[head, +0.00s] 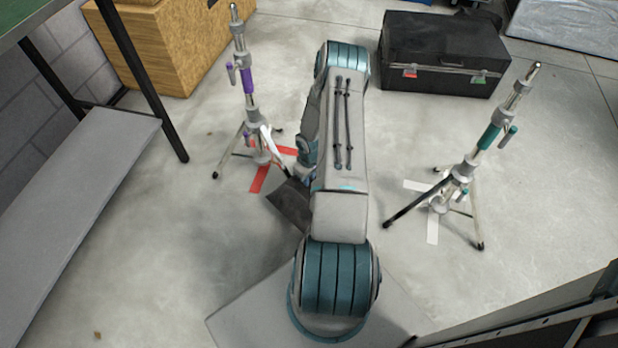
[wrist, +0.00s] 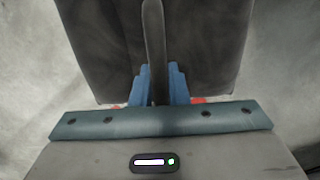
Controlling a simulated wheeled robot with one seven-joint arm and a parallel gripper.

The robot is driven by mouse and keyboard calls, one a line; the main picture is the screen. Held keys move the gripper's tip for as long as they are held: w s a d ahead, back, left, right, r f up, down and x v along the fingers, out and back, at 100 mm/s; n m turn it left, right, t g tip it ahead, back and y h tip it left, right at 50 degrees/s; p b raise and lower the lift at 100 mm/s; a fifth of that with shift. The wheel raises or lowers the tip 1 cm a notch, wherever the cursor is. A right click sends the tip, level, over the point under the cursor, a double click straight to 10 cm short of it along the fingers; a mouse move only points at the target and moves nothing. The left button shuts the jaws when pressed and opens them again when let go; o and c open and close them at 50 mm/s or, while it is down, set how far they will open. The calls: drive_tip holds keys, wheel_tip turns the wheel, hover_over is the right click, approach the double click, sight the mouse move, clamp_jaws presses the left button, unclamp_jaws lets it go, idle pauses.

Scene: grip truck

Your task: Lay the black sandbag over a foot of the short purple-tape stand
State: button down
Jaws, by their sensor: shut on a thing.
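The black sandbag (head: 288,206) hangs at the left of my forearm, partly hidden by the arm. In the wrist view its dark body (wrist: 105,50) fills the upper middle, with a strap handle (wrist: 153,40) running between the blue fingers of my gripper (wrist: 158,85). The gripper is shut on that strap. The purple-tape stand (head: 249,85) is upright on three spread legs, left of my arm. Its near right leg reaches toward the bag's upper edge; I cannot tell whether they touch. My fingertips are mostly hidden in the head view.
Red floor tape (head: 260,179) lies under the purple-tape stand. A teal-tape stand (head: 489,136) stands on white tape at the right. A black case (head: 440,50) and a wooden box (head: 165,45) are behind. A shelved table (head: 85,170) is at left.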

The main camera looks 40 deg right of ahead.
drive_tip(key=shift+w+f+b, duration=0.15)
drive_tip(key=shift+f+b, duration=2)
drive_tip(key=shift+f, duration=0.5)
drive_tip(key=c, duration=1.3)
unclamp_jaws()
drive_tip(key=shift+s+a+f, duration=0.1)
drive_tip(key=shift+s+f, duration=0.05)
drive_tip(key=shift+s, duration=0.05)
wheel_tip(320, 180, up, 14)
drive_tip(key=p, duration=0.5)
drive_tip(key=shift+w, duration=0.1)
